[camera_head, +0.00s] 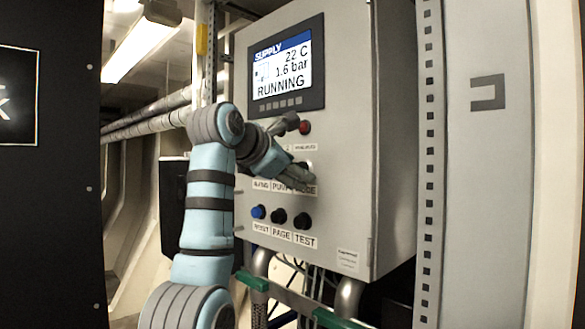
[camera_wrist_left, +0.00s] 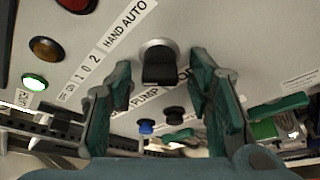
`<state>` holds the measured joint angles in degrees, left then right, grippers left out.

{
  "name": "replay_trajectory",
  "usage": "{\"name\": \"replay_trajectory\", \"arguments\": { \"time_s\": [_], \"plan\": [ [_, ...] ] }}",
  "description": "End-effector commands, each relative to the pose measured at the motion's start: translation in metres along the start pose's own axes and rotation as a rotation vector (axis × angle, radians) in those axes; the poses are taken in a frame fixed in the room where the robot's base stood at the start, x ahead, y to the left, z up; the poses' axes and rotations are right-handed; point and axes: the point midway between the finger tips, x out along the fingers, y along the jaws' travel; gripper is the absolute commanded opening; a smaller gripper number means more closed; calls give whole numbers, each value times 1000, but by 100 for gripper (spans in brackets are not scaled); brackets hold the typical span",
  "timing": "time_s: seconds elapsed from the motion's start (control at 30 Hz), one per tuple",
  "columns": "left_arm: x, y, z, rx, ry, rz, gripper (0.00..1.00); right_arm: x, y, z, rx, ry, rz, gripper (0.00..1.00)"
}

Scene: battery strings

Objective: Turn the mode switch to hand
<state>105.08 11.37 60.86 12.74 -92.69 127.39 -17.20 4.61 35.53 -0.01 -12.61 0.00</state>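The mode switch (camera_wrist_left: 158,64) is a black knob in a silver ring on the grey cabinet panel. In the wrist view it sits between the two fingers of my left gripper (camera_wrist_left: 160,75), with a gap visible on each side. The gripper is open and points at the panel. A label strip (camera_wrist_left: 125,24) reading HAND AUTO lies beside the knob. In the head view my left gripper (camera_head: 298,174) is at the right end of the middle control row and hides most of the switch. How far the knob is turned is hard to tell. My right gripper is not in view.
The cabinet (camera_head: 345,195) carries a display (camera_head: 284,70) reading RUNNING and a red control (camera_head: 305,127) above the gripper. Below are a blue button (camera_head: 258,212) and two black ones. In the wrist view an amber lamp (camera_wrist_left: 47,49) and a lit green lamp (camera_wrist_left: 35,82) are to the left.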

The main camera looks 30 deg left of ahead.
Motion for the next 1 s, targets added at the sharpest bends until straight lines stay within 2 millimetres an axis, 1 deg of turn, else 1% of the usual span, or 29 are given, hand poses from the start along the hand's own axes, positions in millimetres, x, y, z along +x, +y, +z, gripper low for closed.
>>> {"name": "replay_trajectory", "arguments": {
  "time_s": [0.17,0.23,0.27,0.5,0.6,1.0],
  "plan": [
    [-1,0,0,0,0,1,47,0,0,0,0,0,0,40],
    [-7,0,0,0,-1,1,47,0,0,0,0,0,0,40],
    [-12,1,1,0,-2,3,47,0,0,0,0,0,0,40],
    [-62,1,0,0,-2,3,47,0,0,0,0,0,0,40],
    [-73,0,0,0,-1,1,47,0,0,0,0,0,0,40],
    [-75,0,0,0,0,0,47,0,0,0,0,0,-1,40]
  ]
}}
